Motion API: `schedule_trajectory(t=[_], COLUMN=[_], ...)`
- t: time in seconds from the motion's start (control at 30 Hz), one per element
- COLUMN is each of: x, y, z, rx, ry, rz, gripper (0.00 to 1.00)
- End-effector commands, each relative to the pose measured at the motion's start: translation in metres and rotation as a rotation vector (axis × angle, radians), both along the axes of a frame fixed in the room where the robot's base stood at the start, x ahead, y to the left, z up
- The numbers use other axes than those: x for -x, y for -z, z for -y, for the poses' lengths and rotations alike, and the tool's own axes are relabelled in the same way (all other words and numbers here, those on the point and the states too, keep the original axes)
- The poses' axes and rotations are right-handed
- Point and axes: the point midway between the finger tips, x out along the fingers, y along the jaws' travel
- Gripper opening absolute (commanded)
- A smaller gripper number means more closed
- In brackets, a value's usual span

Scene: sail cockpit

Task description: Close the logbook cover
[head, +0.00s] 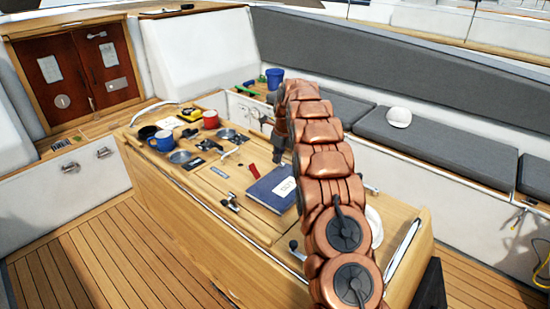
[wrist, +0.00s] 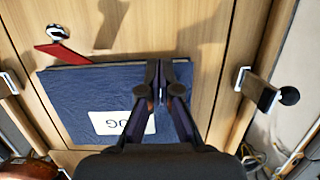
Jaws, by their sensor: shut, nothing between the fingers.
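The logbook (head: 268,189) lies on the wooden cockpit table, its dark blue cover facing up with a white label. In the wrist view the logbook (wrist: 80,95) shows its cover lying over the pages, apparently flat; I cannot tell whether a small gap remains. My gripper (wrist: 164,68) is shut and empty, in front of the cover's right part in the wrist view, hiding some of the label. In the head view my gripper (head: 278,152) points down near the book's far edge. I cannot tell if it touches the cover.
A red-handled item (wrist: 62,51) lies by the book's edge. The table (head: 190,205) also bears a blue mug (head: 163,141), a red mug (head: 210,119), dark-lined round dishes and small tools. Metal latches (head: 229,202) stand on the tabletop. My arm hides the table's right part.

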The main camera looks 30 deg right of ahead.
Motion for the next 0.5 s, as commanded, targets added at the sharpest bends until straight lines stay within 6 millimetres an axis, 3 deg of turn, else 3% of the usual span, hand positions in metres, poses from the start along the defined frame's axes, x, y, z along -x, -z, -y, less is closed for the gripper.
schedule_trajectory(t=[0.27,0.5], x=[0.000,0.005], y=[-0.002,-0.031], z=[0.000,0.002], rx=[0.000,0.002], ry=[-0.001,0.000], rz=[0.000,0.005], gripper=[0.00,0.00])
